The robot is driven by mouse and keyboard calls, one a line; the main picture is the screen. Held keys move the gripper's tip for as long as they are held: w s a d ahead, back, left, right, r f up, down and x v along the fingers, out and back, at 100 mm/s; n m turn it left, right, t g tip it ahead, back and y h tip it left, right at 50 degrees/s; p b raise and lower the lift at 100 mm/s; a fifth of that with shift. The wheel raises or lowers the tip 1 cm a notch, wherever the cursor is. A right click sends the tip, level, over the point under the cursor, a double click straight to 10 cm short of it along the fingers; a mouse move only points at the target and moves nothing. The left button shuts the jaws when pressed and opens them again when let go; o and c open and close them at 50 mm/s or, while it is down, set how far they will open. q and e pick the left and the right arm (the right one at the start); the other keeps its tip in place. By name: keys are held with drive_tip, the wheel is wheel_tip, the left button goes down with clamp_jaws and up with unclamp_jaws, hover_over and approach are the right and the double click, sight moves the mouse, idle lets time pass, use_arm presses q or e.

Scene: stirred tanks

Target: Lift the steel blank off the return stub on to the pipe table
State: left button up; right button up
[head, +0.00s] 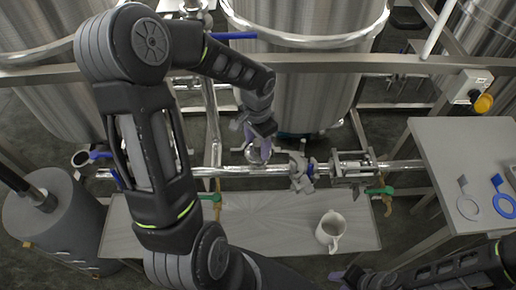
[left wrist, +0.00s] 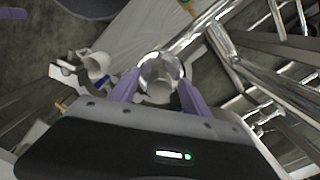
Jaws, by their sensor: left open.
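The round shiny steel blank (left wrist: 162,68) shows in the left wrist view between the purple fingers of my left gripper (left wrist: 158,88). The fingers are apart, one on either side of it; I cannot tell whether they touch it. In the head view my left gripper (head: 257,140) points down over the horizontal steel pipe (head: 230,171), and its fingers partly cover the blank (head: 259,155). The return stub under the blank is hidden. A grey table (head: 445,145) stands at the right. My right gripper (head: 343,277) is at the bottom edge, its jaws unclear.
A clear ring (head: 467,208) and a blue ring (head: 502,206) lie on the grey table; its far part is bare. A white jug (head: 330,231) stands on a low grey surface (head: 260,228). Valves (head: 301,172) sit on the pipe right of my left gripper. Large steel tanks (head: 300,85) stand behind.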

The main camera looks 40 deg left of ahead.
use_arm(q)
drive_tip(key=shift+c, duration=0.4)
clamp_jaws()
idle(0.4)
